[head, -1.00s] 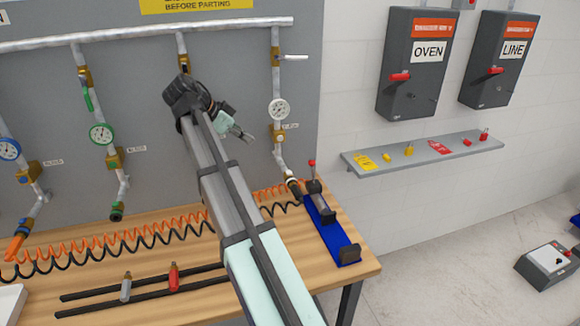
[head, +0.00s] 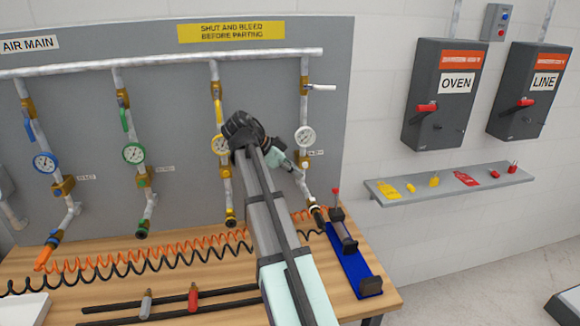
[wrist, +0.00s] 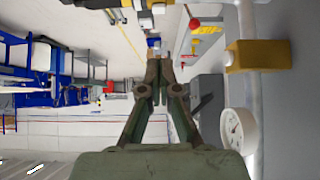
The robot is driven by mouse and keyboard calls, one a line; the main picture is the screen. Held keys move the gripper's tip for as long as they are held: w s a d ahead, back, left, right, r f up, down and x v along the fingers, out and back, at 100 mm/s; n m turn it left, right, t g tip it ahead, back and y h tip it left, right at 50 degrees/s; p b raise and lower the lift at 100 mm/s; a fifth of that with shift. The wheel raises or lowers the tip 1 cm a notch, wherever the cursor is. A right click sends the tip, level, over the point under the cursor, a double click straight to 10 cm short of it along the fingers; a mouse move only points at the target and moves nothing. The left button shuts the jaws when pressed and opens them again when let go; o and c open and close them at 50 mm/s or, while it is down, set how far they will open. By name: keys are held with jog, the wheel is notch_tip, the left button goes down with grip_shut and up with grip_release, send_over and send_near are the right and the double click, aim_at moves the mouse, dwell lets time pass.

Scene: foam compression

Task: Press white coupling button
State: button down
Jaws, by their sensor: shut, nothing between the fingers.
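The white line is the rightmost drop pipe, with a white lever handle (head: 320,87) at its top and a white-rimmed gauge (head: 305,136). Its coupling (head: 318,215) hangs at the pipe's lower end, above the bench; I cannot make out its button. My gripper (head: 300,172) is just below the gauge, close to the pipe and above the coupling. In the wrist view, my gripper (wrist: 158,65) is shut and empty. The gauge (wrist: 237,130) and a brass fitting (wrist: 258,55) stand to its right there. The coupling is not clearly visible in the wrist view.
A blue stand (head: 352,268) with black blocks and a red-knobbed lever (head: 336,192) is on the bench beside the coupling. Coiled orange and black hoses (head: 150,255) lie to the left. A tag shelf (head: 450,185) is on the wall at right.

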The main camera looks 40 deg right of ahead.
aim_at(312, 200)
jog(key=shift+s+d+f+p, duration=0.25)
jog(key=shift+d+f+p, duration=0.4)
jog(key=shift+f, duration=0.7)
jog(key=shift+s+d+f+p, duration=0.25)
jog(key=shift+d+f+p, duration=0.3)
jog(key=shift+f, duration=0.8)
jog(key=shift+s+d+f+p, duration=0.25)
jog(key=shift+d+f+p, duration=0.4)
jog(key=shift+f, duration=0.7)
